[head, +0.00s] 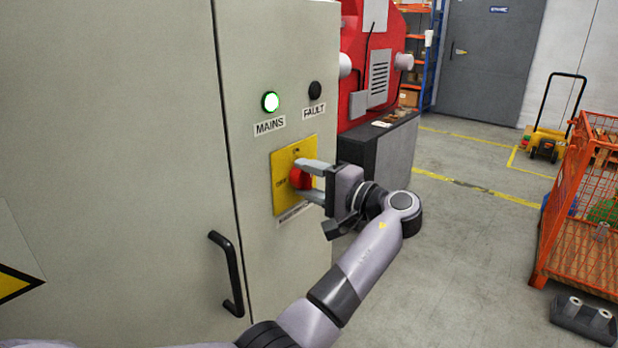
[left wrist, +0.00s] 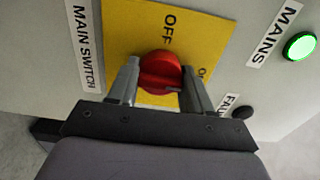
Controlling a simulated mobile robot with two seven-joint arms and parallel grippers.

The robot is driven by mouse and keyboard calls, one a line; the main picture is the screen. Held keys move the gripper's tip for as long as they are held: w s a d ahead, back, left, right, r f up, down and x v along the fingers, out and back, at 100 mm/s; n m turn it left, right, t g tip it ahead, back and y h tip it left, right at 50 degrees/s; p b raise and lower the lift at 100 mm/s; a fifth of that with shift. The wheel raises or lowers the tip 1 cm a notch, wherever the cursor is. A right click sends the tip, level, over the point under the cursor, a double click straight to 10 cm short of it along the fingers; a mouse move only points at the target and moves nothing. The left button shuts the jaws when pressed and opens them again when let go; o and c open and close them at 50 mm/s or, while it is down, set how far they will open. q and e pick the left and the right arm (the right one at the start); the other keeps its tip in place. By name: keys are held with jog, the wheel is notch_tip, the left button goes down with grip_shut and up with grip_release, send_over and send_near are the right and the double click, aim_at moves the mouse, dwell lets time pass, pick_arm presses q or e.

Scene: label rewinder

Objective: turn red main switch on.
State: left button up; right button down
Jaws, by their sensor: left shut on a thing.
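The red main switch (head: 299,178) is a knob on a yellow plate (head: 281,196) on the front of the grey cabinet. My left gripper (head: 306,181) reaches it from the right and is shut on the knob, one finger on each side. In the left wrist view the red knob (left wrist: 160,73) sits between the two fingers, on the yellow plate (left wrist: 205,38) with the word OFF above it. A MAIN SWITCH label (left wrist: 82,45) is beside the plate. The knob's exact pointing direction is hard to tell. My right gripper is not in view.
The green MAINS lamp (head: 270,101) is lit; the FAULT lamp (head: 315,90) is dark. A black door handle (head: 229,274) sticks out lower left of the switch. A red machine (head: 378,60) stands behind the cabinet. An orange cage (head: 585,215) stands right; the floor between is mostly clear.

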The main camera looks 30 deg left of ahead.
aim_at(311, 180)
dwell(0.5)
pick_arm(q)
jog(key=o, duration=1)
jog(key=shift+o, duration=0.2)
jog(key=shift+d, duration=0.4)
jog(key=d+b, duration=0.2)
jog(key=d, duration=0.3)
jog(key=shift+s, duration=0.15)
jog(key=shift+s+d, duration=0.1)
jog(key=shift+d, duration=0.5)
